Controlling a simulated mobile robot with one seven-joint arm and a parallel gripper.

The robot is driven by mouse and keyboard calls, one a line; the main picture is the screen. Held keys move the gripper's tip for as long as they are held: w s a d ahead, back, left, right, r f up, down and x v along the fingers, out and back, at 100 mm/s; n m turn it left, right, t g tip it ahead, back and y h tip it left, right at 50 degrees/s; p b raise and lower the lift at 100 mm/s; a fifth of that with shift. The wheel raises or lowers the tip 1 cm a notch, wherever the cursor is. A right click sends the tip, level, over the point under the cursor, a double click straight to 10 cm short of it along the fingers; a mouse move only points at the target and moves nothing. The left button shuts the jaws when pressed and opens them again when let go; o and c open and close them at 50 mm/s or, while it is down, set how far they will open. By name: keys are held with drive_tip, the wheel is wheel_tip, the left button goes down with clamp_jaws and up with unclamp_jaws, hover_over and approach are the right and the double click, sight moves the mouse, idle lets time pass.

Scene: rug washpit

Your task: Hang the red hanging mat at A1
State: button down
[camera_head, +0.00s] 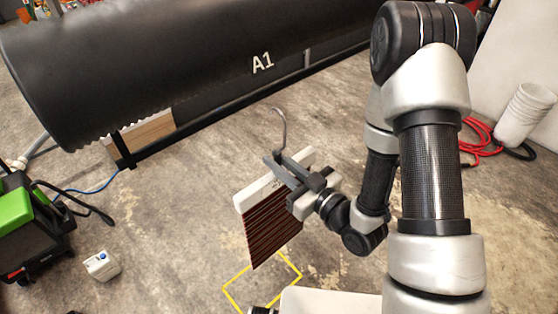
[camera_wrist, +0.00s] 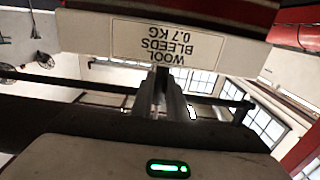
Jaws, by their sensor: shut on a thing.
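The red hanging mat (camera_head: 270,232) is dark red with fine stripes and hangs below a white header bar (camera_head: 252,196). A grey hook (camera_head: 281,125) rises above the bar. My gripper (camera_head: 288,170) is shut on the mat's header and holds it up, slightly tilted, over the floor. In the wrist view the mat (camera_wrist: 225,10) and its white bar show upside down, with a label (camera_wrist: 167,43) reading "WOOL BLEEDS 0.7 KG". My fingers (camera_wrist: 162,92) meet the bar there. The white marking A1 (camera_head: 262,63) is on a big black cylinder (camera_head: 150,70), behind and apart from the mat.
A green and black machine (camera_head: 25,225) and a small white container (camera_head: 102,265) stand left. A yellow outline (camera_head: 233,291) marks the floor.

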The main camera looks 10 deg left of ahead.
drive_tip(key=shift+w+a+f+b, duration=0.15)
drive_tip(key=shift+w+a+b, duration=0.25)
drive_tip(key=shift+b, duration=0.85)
drive_tip(key=shift+w+a+b, duration=0.3)
drive_tip(key=shift+b, duration=0.95)
drive_tip(key=b, duration=0.3)
drive_tip(key=shift+w+a, duration=0.25)
drive_tip(key=shift+a, duration=0.15)
drive_tip(key=b+x, duration=0.3)
drive_tip(key=x, duration=0.7)
drive_tip(key=shift+w+a+r, duration=0.25)
drive_tip(key=shift+w, duration=0.1)
drive_tip(key=shift+f+b, duration=0.1)
drive_tip(key=shift+b, duration=0.25)
